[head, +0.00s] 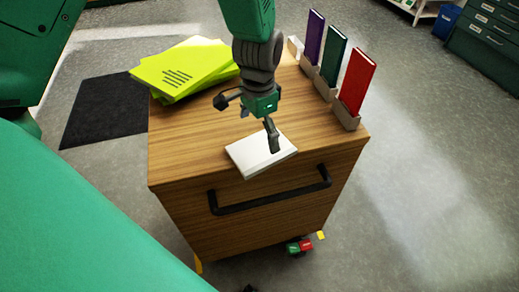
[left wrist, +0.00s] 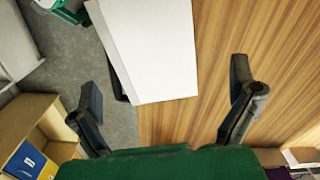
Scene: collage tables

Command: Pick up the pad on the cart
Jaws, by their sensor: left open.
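The white pad (head: 246,156) lies flat at the front edge of the wooden cart top (head: 190,140), its near side jutting out past the edge. My left gripper (head: 247,124) is open above the pad, one finger in front of the pad's right part in the head view. In the left wrist view the pad (left wrist: 150,50) is ahead of the open left gripper (left wrist: 166,100), with nothing between the fingers. Whether a finger touches the pad cannot be told. My right gripper is not in view.
Yellow-green booklets (head: 185,70) lie at the cart's back left. Purple (head: 315,38), green (head: 334,56) and red (head: 357,80) upright books stand in holders along the right edge. A black handle (head: 270,202) crosses the cart's front. A dark mat (head: 105,108) lies left on the floor.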

